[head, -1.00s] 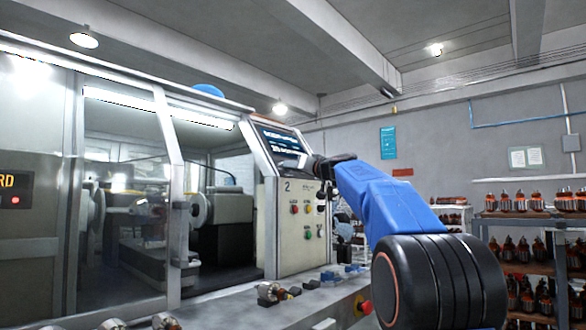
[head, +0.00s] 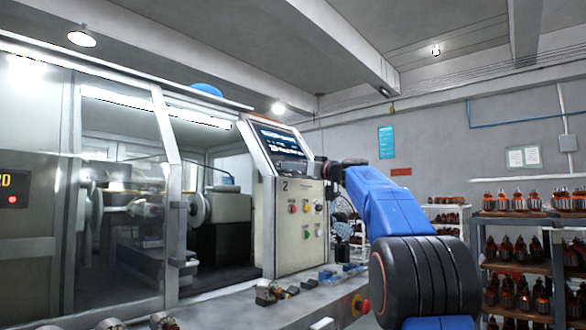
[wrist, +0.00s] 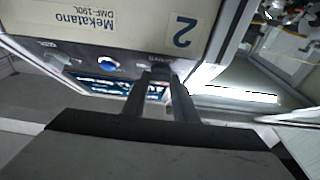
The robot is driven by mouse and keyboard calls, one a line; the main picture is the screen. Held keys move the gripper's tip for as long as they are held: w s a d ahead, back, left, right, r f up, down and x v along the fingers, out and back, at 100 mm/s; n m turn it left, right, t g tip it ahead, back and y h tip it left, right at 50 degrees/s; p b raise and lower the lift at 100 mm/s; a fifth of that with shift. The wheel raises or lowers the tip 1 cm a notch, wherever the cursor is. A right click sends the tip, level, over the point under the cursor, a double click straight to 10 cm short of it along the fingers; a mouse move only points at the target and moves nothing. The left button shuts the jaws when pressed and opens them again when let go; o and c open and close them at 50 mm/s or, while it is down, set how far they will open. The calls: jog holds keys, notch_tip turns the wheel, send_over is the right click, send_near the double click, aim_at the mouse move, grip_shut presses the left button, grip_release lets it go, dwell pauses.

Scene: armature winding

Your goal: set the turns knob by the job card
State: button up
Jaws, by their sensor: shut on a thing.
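The winding machine's control panel (head: 290,225) is a cream box marked 2. My gripper (head: 322,170) is at the panel's upper right edge, just below the screen (head: 281,141). In the wrist view, upside down, its two fingertips (wrist: 161,76) are close together at the panel face. They are shut on a small dark knob, mostly hidden between them; its setting and label cannot be read. A blue knob (wrist: 108,65) sits beside it, apart from the fingers. Pale sheets (head: 524,157) hang on the far wall, too small to read.
Coloured buttons (head: 306,208) sit lower on the panel. Shelves of armatures (head: 515,250) stand at the right. The machine's glass guard (head: 120,200) is at the left.

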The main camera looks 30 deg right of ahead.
jog(key=o, duration=1.1)
jog(key=shift+c, duration=0.2)
jog(key=v, duration=1.7)
jog(key=shift+s, duration=0.25)
jog(key=shift+f, duration=0.1)
